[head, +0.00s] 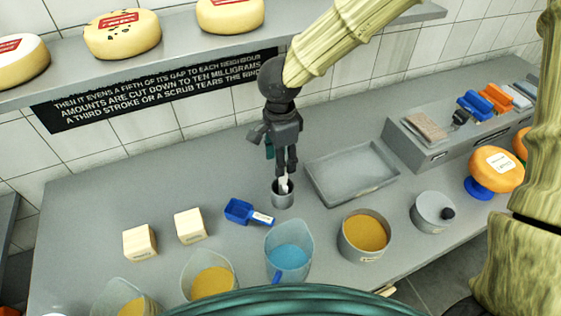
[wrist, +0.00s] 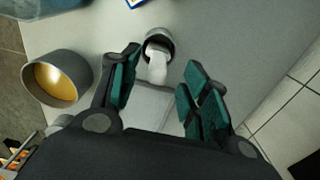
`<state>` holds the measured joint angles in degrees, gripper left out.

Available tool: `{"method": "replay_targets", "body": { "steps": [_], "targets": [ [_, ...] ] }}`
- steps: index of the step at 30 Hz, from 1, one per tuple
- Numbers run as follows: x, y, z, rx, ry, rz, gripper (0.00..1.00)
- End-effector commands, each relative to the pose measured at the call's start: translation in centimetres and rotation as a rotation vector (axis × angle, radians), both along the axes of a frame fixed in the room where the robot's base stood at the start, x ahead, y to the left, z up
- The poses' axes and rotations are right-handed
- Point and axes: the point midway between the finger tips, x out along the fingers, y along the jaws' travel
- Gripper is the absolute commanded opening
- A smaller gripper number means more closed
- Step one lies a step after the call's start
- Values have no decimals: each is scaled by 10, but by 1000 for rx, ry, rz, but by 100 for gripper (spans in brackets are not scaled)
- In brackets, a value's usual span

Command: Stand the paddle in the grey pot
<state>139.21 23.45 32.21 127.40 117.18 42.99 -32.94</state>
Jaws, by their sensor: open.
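The small grey pot (head: 283,200) stands upright on the counter, left of a grey tray. The white paddle (head: 284,185) stands in it, its upper part out above the rim. In the wrist view the paddle (wrist: 157,68) leans out of the pot's dark mouth (wrist: 160,36) towards the camera. My gripper (head: 285,172) is just above the pot, pointing down. In the wrist view its teal-padded fingers (wrist: 162,66) are spread apart on either side of the paddle, with gaps showing. The paddle's lower end is hidden inside the pot.
A blue scoop (head: 245,212) lies left of the pot. A jug of blue liquid (head: 289,252) and a pot of yellow stuff (head: 364,234) stand in front. The grey tray (head: 352,172) is close on the right. Bare counter lies to the left, behind two pale blocks (head: 190,225).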

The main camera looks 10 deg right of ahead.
Motion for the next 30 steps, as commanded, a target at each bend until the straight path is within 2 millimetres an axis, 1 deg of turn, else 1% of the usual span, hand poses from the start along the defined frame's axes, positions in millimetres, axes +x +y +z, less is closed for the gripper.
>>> {"method": "replay_targets", "body": {
  "steps": [1,9,15,18,21,30],
  "targets": [
    [0,0,9,2,-2,-2,46],
    [1,0,59,3,-3,-2,46],
    [1,0,86,1,-1,-2,46],
    [0,0,94,1,0,-2,46],
    [0,0,98,1,0,-2,46],
    [0,0,100,0,1,-1,46]
  ]
}}
